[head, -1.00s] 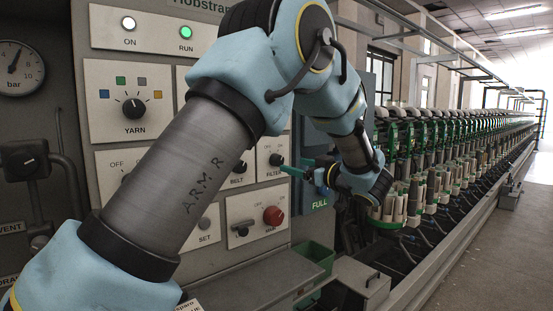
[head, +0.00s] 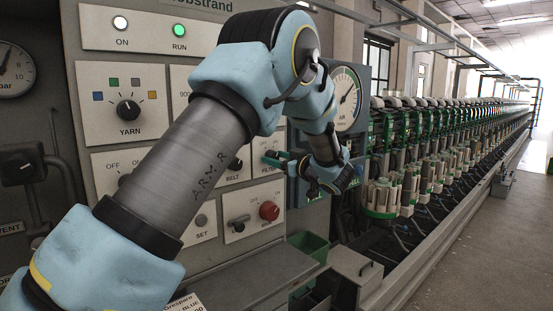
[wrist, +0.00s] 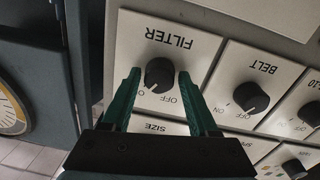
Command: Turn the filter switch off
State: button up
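The FILTER switch (wrist: 159,75) is a round black knob on a pale plate. It appears upside down in the wrist view, with ON and OFF printed below it there. A light mark on the knob seems to face the ON side, but it is small. My gripper (wrist: 159,76) is open, with one green finger on each side of the knob and narrow gaps visible. In the head view my gripper (head: 269,161) is at the FILTER plate (head: 262,141), and its fingers partly hide the knob.
The BELT knob (wrist: 251,97) sits beside FILTER. A red knob (head: 269,211) is on the plate below. A blue-grey cabinet with an air gauge (head: 345,99) stands close to the right of my gripper. A green bin (head: 309,247) lies below.

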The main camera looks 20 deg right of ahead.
grip_shut()
jog(key=shift+f+n+b, duration=0.2)
jog(key=shift+n+b, duration=0.1)
jog(key=shift+b, duration=0.35)
jog(key=n+b, duration=1.1)
jog(key=b, duration=0.8)
jog(key=shift+f+y, duration=0.1)
jog(key=shift+y, duration=0.3)
jog(key=shift+n, duration=0.4)
